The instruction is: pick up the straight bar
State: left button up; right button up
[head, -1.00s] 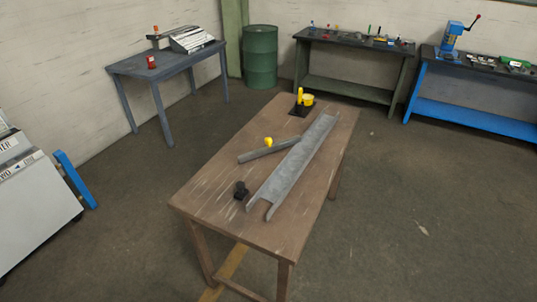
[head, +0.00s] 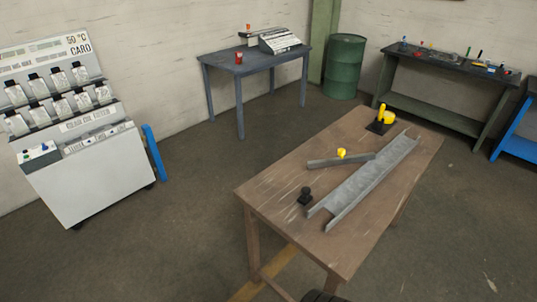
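A short straight grey bar (head: 329,162) lies on the brown wooden table (head: 270,190), its right end near a long grey channel (head: 366,180). A small yellow knob (head: 341,153) sits at the bar's middle; I cannot tell if it is fixed to the bar. The channel runs lengthwise along the table, open side up. A small black piece (head: 305,197) stands near the channel's near end. A black base with a yellow lever and yellow round part (head: 381,118) stands at the table's far end. Neither of my grippers can be made out in the head view.
A blue-grey table (head: 255,62) stands against the back wall, with a green drum (head: 344,67) beside it. A dark green bench (head: 435,111) with small items is at the right. A white card machine (head: 95,175) stands at the left. The floor between is clear.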

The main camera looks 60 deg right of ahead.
aim_at(319, 163)
jog(key=u, duration=1.4)
jog(key=k, duration=2.5)
jog(key=z, duration=1.7)
jog(key=i, duration=0.2)
jog(key=z, duration=0.05)
